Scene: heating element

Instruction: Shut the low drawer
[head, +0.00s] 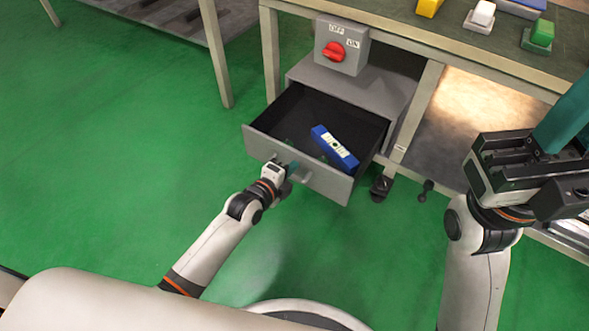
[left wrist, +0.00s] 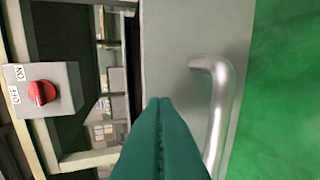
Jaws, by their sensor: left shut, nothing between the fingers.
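The low drawer (head: 258,143) is grey with a dark inside, and it stands pulled out of its cabinet under the workbench. A blue box with a white label (head: 333,147) lies inside it. My left gripper (head: 291,169) is at the drawer's front face, beside the handle. In the left wrist view, the shut green fingers (left wrist: 160,105) point at the front panel (left wrist: 168,50), next to the metal handle (left wrist: 222,105). I cannot tell whether they touch the panel. My right gripper (head: 568,115) is raised at the right, its fingertips cut off by the frame edge.
A grey switch box with a red knob (head: 334,51) hangs above the drawer; it also shows in the left wrist view (left wrist: 42,92). The workbench (head: 400,22) holds several coloured button boxes. Its legs stand beside the cabinet. The green floor (head: 120,150) is clear at the left.

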